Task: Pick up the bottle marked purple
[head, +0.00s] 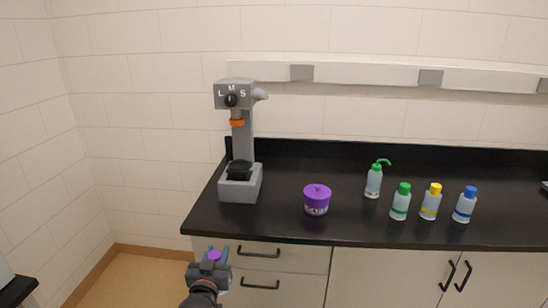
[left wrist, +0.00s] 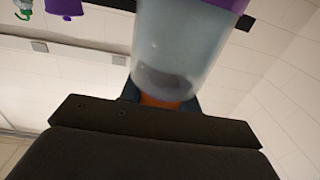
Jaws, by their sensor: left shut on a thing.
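My left gripper (head: 217,254) is in front of the counter's left part in the head view, low in the picture. It is shut on the purple-marked bottle, whose purple cap (head: 214,256) shows between the fingers. In the left wrist view the purple-marked bottle (left wrist: 178,45) fills the upper middle, with a clear, pale blue body and a purple band at the top edge. The fingers are mostly hidden behind the dark gripper body there. My right gripper is in neither view.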

